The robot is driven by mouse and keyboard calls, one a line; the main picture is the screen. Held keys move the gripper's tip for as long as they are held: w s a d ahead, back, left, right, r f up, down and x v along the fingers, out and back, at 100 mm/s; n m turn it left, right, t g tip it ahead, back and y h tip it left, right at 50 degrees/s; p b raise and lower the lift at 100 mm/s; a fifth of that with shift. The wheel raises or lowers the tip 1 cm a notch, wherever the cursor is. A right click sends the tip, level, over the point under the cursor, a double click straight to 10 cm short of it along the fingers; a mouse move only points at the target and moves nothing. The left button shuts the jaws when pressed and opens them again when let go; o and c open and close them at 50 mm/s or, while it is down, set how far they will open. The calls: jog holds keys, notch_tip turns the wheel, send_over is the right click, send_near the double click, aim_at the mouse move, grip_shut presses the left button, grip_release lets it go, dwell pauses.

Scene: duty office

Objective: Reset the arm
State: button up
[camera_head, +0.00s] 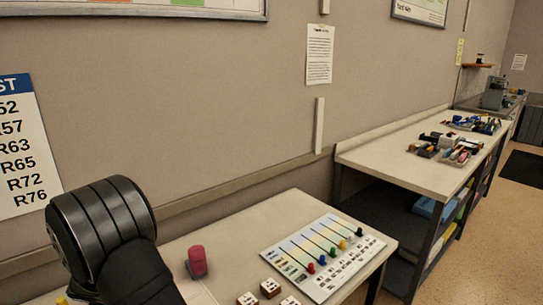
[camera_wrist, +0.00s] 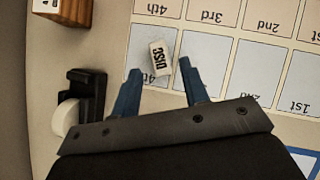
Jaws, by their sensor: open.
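My gripper (camera_wrist: 159,88) shows in the wrist view with its two blue fingers apart. A small white block marked "DISC" (camera_wrist: 160,58) lies on a card square just beyond and between the fingertips, and I see no finger closed on it. In the head view my dark, ribbed arm link fills the lower left, and the gripper itself is out of that view.
The wrist view shows a printed card (camera_wrist: 215,48), a black tape dispenser (camera_wrist: 86,95) and a wooden block (camera_wrist: 62,10). The head view shows a pink cylinder (camera_head: 197,260), several dice-like blocks (camera_head: 270,288) and a chart board with coloured pegs (camera_head: 322,258). A cluttered bench (camera_head: 400,165) stands beyond.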

jog(key=x, duration=0.5)
jog(key=shift+f, duration=0.25)
notch_tip(320, 180, up, 2)
jog(key=shift+r, duration=0.95)
